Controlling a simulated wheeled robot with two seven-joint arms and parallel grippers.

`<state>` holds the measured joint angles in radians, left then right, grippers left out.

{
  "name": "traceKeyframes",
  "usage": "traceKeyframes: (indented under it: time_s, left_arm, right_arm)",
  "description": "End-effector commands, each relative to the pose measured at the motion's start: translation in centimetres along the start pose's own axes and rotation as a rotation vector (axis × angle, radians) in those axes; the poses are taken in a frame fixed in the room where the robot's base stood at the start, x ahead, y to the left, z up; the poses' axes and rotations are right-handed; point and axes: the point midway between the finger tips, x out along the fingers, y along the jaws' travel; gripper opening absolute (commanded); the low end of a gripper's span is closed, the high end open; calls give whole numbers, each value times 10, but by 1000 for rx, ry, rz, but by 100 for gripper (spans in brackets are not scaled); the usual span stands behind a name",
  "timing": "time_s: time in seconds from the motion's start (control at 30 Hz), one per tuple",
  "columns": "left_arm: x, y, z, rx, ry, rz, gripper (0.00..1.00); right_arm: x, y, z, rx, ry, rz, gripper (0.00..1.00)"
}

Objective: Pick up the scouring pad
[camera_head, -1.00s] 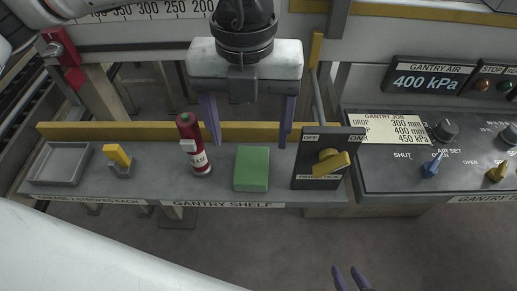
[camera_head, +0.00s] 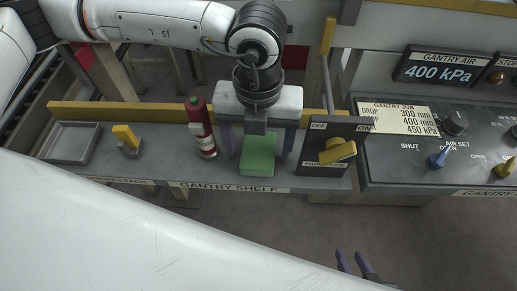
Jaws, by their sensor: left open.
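The scouring pad is a green block (camera_head: 258,154) on the grey gantry shelf (camera_head: 222,178), between a red bottle and a dark switch box. My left gripper (camera_head: 254,150) has a white body and two purple fingers. It is open, pointing down, with one finger on each side of the pad. I cannot tell whether the fingers touch it. My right gripper (camera_head: 353,262) shows only its purple fingertips at the bottom edge, apart from each other and over the floor, with nothing seen between them.
The red bottle (camera_head: 201,128) stands close left of the left finger. The switch box (camera_head: 328,146) with a yellow handle stands close on the right. A small yellow-topped holder (camera_head: 127,140) and a grey tray (camera_head: 71,143) are further left. A control panel (camera_head: 440,150) is at right.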

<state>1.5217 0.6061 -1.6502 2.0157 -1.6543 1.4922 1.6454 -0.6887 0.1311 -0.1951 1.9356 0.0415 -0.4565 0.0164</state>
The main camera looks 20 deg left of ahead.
Motion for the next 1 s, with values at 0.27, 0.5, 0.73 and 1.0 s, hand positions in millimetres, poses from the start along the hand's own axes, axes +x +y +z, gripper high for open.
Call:
traceKeyframes:
  time_s: [0.27,0.5,0.73,1.0]
  left_arm:
    - [0,0,0,0,0,0,41]
    - [-1,0,0,1,0,-1,28]
    - [-18,-1,1,0,-3,-3,28]
    - [-72,-1,1,0,-4,-4,28]
  right_arm:
    - [1,0,-1,-1,1,0,31]
    - [1,-1,-1,-2,1,-2,31]
    - [2,-1,0,-3,1,-3,31]
    - [4,-2,1,-5,2,-5,31]
